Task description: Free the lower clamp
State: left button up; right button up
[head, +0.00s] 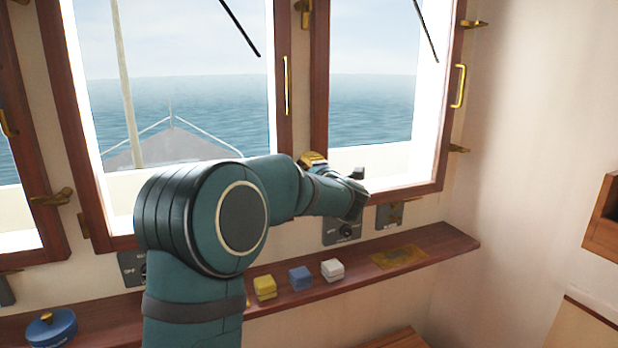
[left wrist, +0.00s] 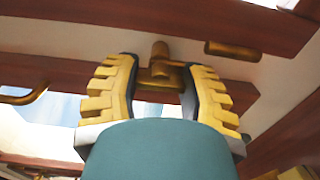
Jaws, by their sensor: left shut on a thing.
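In the head view my left arm reaches to the lower part of the wooden post between two windows, and its gripper (head: 313,160) shows only as a bit of yellow there. In the left wrist view the yellow, ridged fingers of my left gripper (left wrist: 158,66) stand on both sides of a brass clamp (left wrist: 160,52) on the wooden window frame (left wrist: 65,75). The gripper is shut on this clamp. In the head view the arm hides the clamp. My right gripper is not in view.
An upper brass clamp (head: 303,10) and a handle (head: 286,85) are on the same post. More brass clamps (head: 458,149) are on the right frame. The sill shelf (head: 435,248) below holds yellow (head: 265,288), blue (head: 300,278) and white (head: 332,270) blocks and a blue pot (head: 50,328).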

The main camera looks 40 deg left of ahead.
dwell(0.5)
pick_arm(q)
jog(key=o, duration=1.1)
jog(key=shift+o, duration=0.8)
jog(key=shift+f, duration=0.2)
jog(key=shift+d+r, duration=0.1)
jog(key=shift+r, duration=0.05)
jog(key=v, duration=1.2)
